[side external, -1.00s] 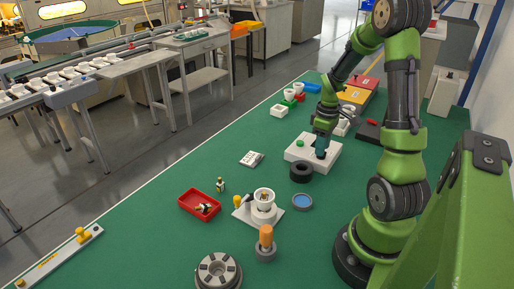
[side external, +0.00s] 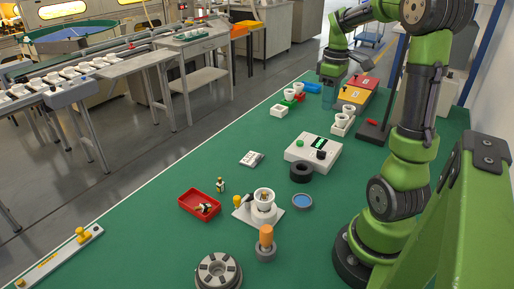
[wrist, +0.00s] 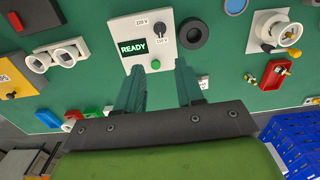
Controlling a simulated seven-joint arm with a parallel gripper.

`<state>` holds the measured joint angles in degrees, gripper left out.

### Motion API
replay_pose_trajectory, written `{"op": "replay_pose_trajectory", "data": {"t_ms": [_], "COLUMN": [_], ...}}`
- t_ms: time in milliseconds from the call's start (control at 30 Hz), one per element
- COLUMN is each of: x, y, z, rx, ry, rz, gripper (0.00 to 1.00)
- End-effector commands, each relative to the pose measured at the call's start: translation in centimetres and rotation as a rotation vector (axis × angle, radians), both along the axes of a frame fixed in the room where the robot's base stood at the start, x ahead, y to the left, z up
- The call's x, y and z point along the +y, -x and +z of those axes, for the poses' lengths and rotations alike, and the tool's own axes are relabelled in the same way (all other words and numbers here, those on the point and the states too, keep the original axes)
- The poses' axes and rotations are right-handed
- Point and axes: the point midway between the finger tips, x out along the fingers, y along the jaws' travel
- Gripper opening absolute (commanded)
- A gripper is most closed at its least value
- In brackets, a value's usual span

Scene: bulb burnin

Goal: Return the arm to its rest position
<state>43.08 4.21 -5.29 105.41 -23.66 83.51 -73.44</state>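My gripper (side external: 328,97) is raised above the far part of the green table, behind the white control box (side external: 313,152). In the wrist view my gripper (wrist: 158,66) has its two teal fingers apart, with nothing between them. The control box (wrist: 168,35) lies below, beyond the fingertips, and does not touch them. Its green display reads READY. A black knob and a green button are on its face. My arm is bent over from its base at the right.
A black ring (side external: 301,172) lies by the box. Nearer are a white socket stand (side external: 264,211), a red tray (side external: 199,203), an orange-handled tool (side external: 266,240) and a round grey fixture (side external: 218,272). The left table strip is mostly clear.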

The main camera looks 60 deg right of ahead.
Motion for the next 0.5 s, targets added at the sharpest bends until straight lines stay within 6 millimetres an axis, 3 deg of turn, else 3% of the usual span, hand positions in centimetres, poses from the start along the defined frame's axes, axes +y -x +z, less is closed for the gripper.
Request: {"op": "replay_pose_trajectory", "data": {"t_ms": [233,367,433,500], "x": [-0.1,-0.1,0.9,3.2], "y": [0.0,-0.3,-0.5,-1.3], "z": [0.0,-0.7,-1.0,-0.8], "rx": [-0.001,-0.019,-0.049,-0.105], "ry": [0.003,0.012,0.013,0.017], "rz": [-0.022,-0.151,-0.256,-0.346], "gripper": [0.37,0.37,0.37,0.37]}}
